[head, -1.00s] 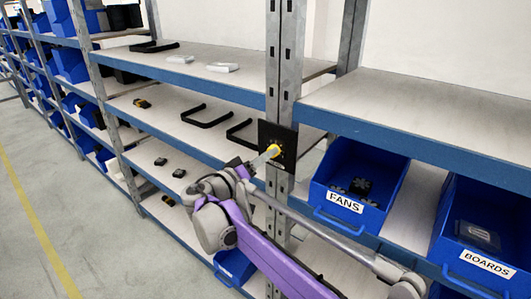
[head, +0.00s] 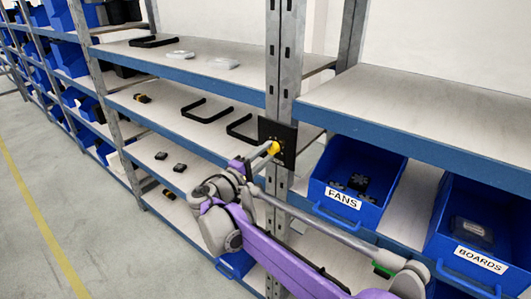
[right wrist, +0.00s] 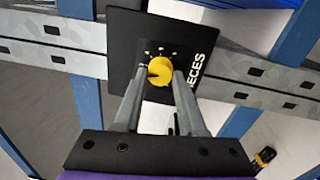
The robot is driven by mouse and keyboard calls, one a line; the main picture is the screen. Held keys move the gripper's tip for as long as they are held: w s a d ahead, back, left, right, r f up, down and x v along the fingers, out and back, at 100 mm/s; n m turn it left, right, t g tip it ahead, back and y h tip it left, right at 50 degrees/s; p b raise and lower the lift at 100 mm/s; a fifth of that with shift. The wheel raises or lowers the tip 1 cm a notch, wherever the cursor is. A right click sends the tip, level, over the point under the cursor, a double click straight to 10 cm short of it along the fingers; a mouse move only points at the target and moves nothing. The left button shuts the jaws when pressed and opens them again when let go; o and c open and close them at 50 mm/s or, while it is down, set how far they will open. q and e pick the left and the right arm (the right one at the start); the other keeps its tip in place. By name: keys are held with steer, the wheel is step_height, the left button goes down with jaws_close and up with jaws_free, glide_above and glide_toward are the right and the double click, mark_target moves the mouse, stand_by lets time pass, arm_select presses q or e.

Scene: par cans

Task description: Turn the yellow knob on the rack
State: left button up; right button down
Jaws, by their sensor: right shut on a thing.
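The yellow knob (head: 274,147) is round and sits on a black plate (head: 290,142) on the rack's grey upright. In the right wrist view the knob (right wrist: 160,71) has a dark pointer mark, with white marks and partly hidden lettering on the plate (right wrist: 125,35) around it. My right gripper (head: 269,150) reaches up to the knob from the lower left. Its two grey fingers (right wrist: 159,76) lie on either side of the knob and are shut on it. My left gripper is not in view.
The grey rack upright (head: 285,60) stands between blue-edged shelves. A blue FANS bin (head: 322,190) and a BOARDS bin (head: 445,235) sit to the right. Black handles (head: 207,112) lie on the shelf to the left. The floor at left is clear.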

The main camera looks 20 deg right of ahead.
steer(key=n, duration=0.6)
steer(key=shift+n+t, duration=0.3)
steer(key=shift+n, duration=0.1)
steer(key=n, duration=0.6)
steer(key=shift+s+y, duration=0.1)
steer(key=shift+y, duration=0.3)
steer(key=shift+c, duration=2.4)
jaws_free()
steer(key=v, duration=1)
steer(key=shift+s+a+b, duration=0.25)
steer(key=shift+a+b, duration=0.05)
steer(key=shift+b, duration=0.05)
